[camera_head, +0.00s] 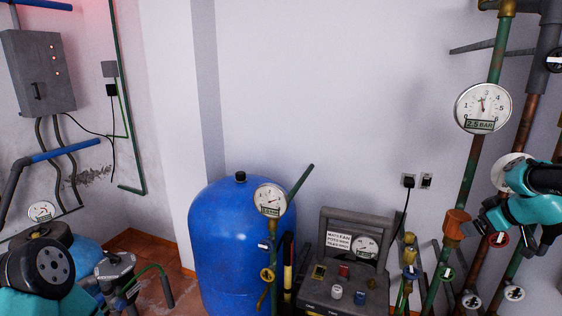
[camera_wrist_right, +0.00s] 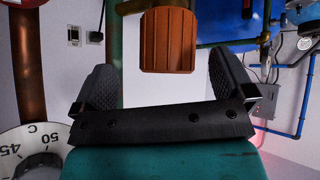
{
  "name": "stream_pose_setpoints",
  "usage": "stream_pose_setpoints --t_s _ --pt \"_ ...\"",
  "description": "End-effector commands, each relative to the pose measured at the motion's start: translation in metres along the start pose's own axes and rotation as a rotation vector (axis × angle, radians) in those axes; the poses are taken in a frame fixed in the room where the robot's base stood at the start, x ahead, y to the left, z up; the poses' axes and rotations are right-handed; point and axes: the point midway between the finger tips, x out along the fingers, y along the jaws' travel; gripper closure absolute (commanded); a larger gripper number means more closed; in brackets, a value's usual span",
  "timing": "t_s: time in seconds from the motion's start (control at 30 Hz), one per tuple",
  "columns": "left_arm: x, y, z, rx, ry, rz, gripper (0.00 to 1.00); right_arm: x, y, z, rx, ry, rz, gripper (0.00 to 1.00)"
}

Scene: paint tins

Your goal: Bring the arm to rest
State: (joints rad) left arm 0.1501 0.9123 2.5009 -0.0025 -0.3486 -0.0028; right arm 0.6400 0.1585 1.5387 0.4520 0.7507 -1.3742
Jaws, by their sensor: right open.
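My right gripper (camera_head: 470,227) is at the right of the head view, at the end of my teal and black right arm. It is close to an orange fitting (camera_head: 456,223) on a green upright pipe. In the right wrist view the two dark ridged fingers of my right gripper (camera_wrist_right: 168,78) stand wide apart with nothing between them. The orange fitting (camera_wrist_right: 168,40) shows beyond the fingers, and I see no contact with it. A teal part of my left arm (camera_head: 22,302) shows at the lower left of the head view; I cannot make out its fingers.
Pipes with a round pressure gauge (camera_head: 483,107) crowd the right side. A blue tank (camera_head: 225,245) stands at the centre. The white wall (camera_head: 340,90) between is mostly clear.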

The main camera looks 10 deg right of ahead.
Motion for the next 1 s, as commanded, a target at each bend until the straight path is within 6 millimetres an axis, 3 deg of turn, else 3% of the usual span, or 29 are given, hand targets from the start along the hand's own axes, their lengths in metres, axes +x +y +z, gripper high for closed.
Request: stream_pose_setpoints --t_s 0.4,0.77,0.87,1.0 --pt "0.0 0.0 0.0 0.0 0.0 0.0 0.57 -0.011 -0.011 0.053 0.387 0.061 0.176 0.0" --pt "0.0 0.0 0.0 0.0 0.0 0.0 0.57 0.07 -0.053 0.077 0.458 -0.041 0.094 0.0" --pt "0.0 0.0 0.0 0.0 0.0 0.0 0.57 0.095 -0.071 0.086 0.482 -0.078 0.071 0.0" --pt "0.0 0.0 0.0 0.0 0.0 0.0 0.57 0.141 -0.109 0.104 0.522 -0.149 0.027 0.0"
